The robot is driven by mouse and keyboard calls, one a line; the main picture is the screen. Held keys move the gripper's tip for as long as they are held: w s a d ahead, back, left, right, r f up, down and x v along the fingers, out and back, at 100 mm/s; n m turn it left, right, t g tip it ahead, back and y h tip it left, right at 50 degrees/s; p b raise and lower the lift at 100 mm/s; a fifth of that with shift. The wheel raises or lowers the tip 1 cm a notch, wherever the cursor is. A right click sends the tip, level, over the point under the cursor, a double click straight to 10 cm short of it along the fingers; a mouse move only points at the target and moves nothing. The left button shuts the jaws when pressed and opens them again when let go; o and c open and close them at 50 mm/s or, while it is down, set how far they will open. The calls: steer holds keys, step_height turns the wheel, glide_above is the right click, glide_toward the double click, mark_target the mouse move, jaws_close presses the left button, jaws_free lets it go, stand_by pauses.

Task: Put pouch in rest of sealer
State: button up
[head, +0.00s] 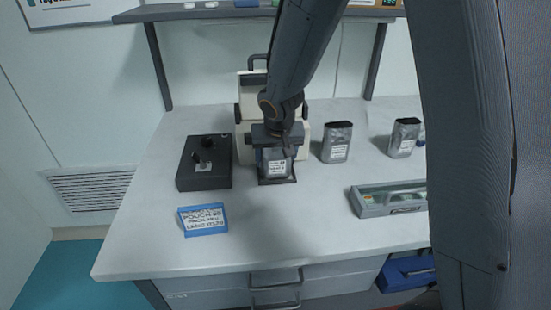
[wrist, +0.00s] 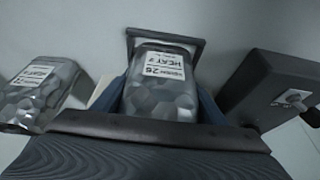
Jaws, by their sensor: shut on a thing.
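My gripper (head: 277,150) points down in front of the cream sealer (head: 304,150) and is shut on a silver pouch (head: 277,166) with a white label. In the wrist view the pouch (wrist: 160,98) sits between the two fingers, its label reading 26 and HEAT. The dark rest (head: 280,181) of the sealer lies directly under the pouch. Its dark rim also shows in the wrist view (wrist: 197,46) beyond the label end. The pouch looks upright and over or within the rest; whether it touches the bottom cannot be told. My arm hides part of the sealer.
A black control box (head: 205,172) with a knob stands left of the sealer. Two more silver pouches stand right, one nearby (head: 337,145), one farther (head: 403,138). A blue-edged card (head: 203,220) and a grey tray (head: 372,211) are in front. The table's front middle is clear.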

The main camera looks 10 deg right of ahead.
steer(key=shift+f, duration=0.1)
steer(key=o, duration=1.4)
steer(key=shift+c, duration=0.2)
steer(key=v, duration=1.2)
steer(key=s+d+f+g, duration=0.1)
steer(key=s+d+f, duration=0.1)
steer(key=s+d, duration=0.2)
steer(key=s+d+f+g, duration=0.1)
steer(key=s+d+f, duration=0.2)
steer(key=s, duration=0.4)
steer(key=s+d+f+g, duration=0.1)
steer(key=s+d+f, duration=0.1)
steer(key=s+d, duration=0.3)
steer(key=shift+s+f+g, duration=0.3)
steer(key=shift+s+g, duration=0.1)
steer(key=shift+s, duration=0.2)
